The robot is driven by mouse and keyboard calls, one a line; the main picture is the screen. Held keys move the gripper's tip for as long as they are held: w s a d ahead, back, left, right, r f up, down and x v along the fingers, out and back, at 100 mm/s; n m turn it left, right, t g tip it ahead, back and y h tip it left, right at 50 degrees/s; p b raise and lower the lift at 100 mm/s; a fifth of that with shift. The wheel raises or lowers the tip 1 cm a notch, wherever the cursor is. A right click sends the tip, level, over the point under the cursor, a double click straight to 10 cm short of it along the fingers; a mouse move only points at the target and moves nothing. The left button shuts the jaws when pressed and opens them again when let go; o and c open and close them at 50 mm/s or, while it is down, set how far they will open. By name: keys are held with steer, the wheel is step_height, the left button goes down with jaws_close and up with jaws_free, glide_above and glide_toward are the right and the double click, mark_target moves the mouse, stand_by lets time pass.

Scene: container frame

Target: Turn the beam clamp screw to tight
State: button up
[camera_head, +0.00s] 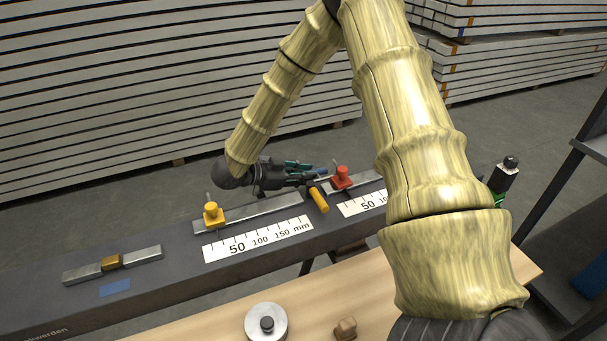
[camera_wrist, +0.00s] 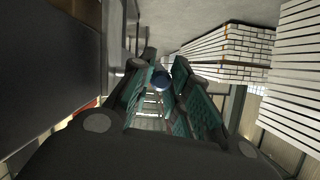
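My gripper (camera_head: 308,170) is low over the far side of the dark beam (camera_head: 150,262), fingers pointing right. In the wrist view its teal-padded fingers (camera_wrist: 158,88) stand apart, with a gap between them.
A red knob (camera_head: 341,178) stands just right of my gripper, a yellow knob (camera_head: 212,214) to its left, both on metal bars. A black fitting (camera_head: 504,176) is at the beam's right end. A metal disc (camera_head: 266,323) and brown block (camera_head: 345,328) lie on the wooden table (camera_head: 215,318).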

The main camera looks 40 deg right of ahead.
jaws_close()
steer(key=shift+f+h, duration=0.2)
steer(key=shift+h, duration=0.5)
steer(key=o, duration=0.7)
jaws_free()
steer(key=shift+a, duration=0.1)
steer(key=shift+o, duration=0.2)
steer(key=shift+r, duration=0.1)
steer(key=shift+r, duration=4.9)
